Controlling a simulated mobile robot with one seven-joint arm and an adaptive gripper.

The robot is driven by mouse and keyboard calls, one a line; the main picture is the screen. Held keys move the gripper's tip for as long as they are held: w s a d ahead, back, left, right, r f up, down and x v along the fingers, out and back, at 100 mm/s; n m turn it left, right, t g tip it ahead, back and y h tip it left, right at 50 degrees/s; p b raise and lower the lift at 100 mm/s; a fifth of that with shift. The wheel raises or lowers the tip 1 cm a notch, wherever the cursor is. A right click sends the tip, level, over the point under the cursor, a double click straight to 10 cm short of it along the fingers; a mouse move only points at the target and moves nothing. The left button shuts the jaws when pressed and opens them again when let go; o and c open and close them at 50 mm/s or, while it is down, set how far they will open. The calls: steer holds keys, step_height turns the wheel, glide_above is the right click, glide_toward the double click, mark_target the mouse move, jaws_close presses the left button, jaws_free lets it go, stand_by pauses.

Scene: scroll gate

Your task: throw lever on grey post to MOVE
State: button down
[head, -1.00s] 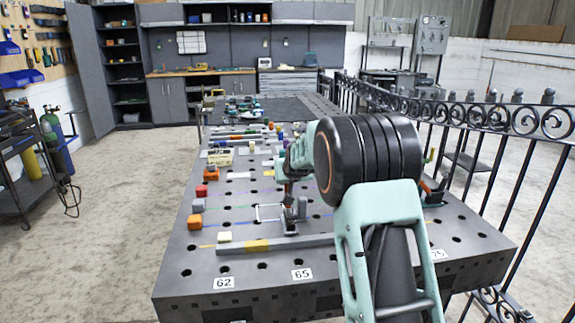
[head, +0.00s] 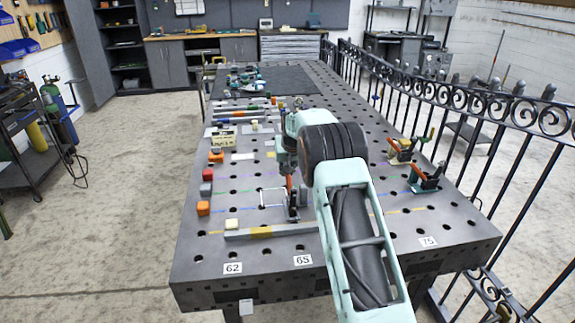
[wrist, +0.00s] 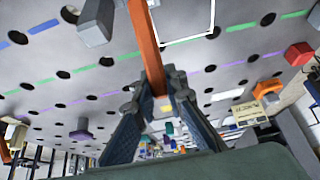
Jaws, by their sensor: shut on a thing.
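An orange lever (head: 289,185) stands up from a small dark grey post (head: 293,209) on the perforated table. In the wrist view the orange lever (wrist: 148,45) runs down between the two blue-grey fingers. My gripper (wrist: 160,88) is shut on the lever near its end. In the head view my gripper (head: 288,163) is above the post and partly hidden by my arm. The lever looks close to upright in the head view. No MOVE marking can be read.
A white square outline (head: 262,198) lies left of the post. Red (head: 208,174) and orange (head: 203,208) blocks line the left side. Toggle clamps (head: 425,180) stand at the right, before an iron fence (head: 480,130).

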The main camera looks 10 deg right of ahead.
stand_by(0.4)
steer(key=c, duration=1.9)
jaws_free()
steer(key=shift+c, duration=0.2)
steer(key=v, duration=1.2)
